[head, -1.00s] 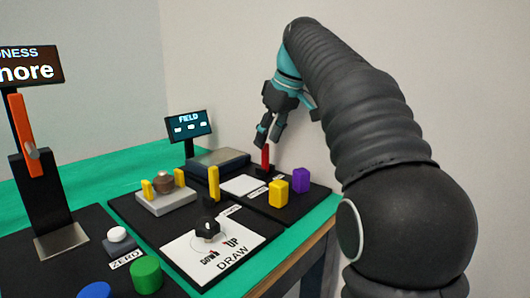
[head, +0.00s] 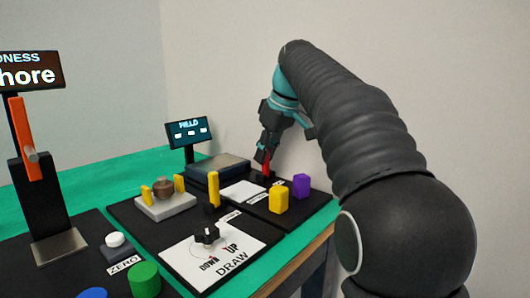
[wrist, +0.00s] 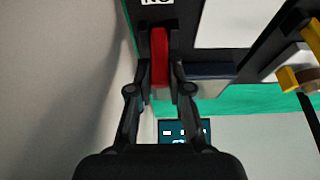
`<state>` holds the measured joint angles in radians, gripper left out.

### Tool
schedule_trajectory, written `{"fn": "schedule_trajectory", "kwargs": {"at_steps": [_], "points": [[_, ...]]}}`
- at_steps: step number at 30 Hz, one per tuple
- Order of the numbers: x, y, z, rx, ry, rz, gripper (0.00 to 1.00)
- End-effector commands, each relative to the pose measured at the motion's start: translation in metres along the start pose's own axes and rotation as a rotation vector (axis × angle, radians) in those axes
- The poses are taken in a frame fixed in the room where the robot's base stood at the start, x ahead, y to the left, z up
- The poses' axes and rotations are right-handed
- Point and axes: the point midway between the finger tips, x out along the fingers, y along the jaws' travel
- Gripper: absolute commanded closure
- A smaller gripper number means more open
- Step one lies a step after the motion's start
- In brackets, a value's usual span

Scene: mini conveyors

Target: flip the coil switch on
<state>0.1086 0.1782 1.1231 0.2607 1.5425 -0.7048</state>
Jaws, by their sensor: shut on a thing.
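The coil switch shows as a red lever (head: 267,168) at the back right of the black panel in the head view. It also shows in the wrist view (wrist: 160,55), standing between my two fingers. My gripper (head: 266,153) reaches down to the lever from above, and its fingers (wrist: 160,80) are shut on it from both sides. Part of the lever is hidden by the fingers in the head view. A white label lies just beyond the lever in the wrist view, partly cut off by the top edge.
A yellow block (head: 278,200) and a purple block (head: 301,186) stand in front of the switch. A FIELD display (head: 190,132) stands behind a dark box (head: 217,166). A DRAW plate (head: 205,262) with a black knob lies nearer. A wall is close at the right.

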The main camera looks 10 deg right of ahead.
Motion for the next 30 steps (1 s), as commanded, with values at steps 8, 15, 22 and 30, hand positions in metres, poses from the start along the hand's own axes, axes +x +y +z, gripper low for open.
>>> {"fn": "schedule_trajectory", "kwargs": {"at_steps": [8,15,22,30], "points": [[0.002,0.0,0.007,0.002,0.069,0.001,1.0],[0.004,0.001,0.019,0.004,0.235,0.004,1.0],[0.002,0.0,0.03,0.004,0.429,0.003,1.0],[-0.002,0.0,0.039,0.005,0.619,0.001,1.0]]}}
